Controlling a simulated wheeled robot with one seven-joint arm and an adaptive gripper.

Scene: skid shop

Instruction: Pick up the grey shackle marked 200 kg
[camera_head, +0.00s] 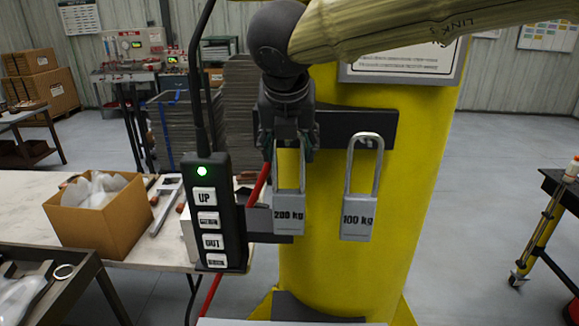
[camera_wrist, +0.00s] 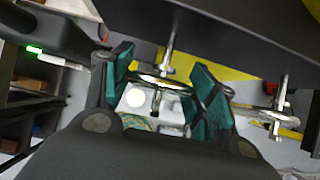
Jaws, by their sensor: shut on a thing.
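The grey shackle marked 200 kg (camera_head: 289,214) hangs upright in front of the yellow column, its label facing the head camera. My gripper (camera_head: 290,145) comes down from above and is shut on its upper bow, which it partly hides. In the wrist view, the shackle's bow (camera_wrist: 152,80) lies between the teal pads of my gripper (camera_wrist: 163,82). A metal peg is close to the bow; I cannot tell whether the peg bears it. The similar grey shackle marked 100 kg (camera_head: 358,218) hangs just to the right, apart from my gripper, and also shows in the wrist view (camera_wrist: 268,115).
A dark bar (camera_head: 335,125) crosses the yellow column (camera_head: 410,200) behind the shackles. A workbench with a cardboard box (camera_head: 100,225) stands further left.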

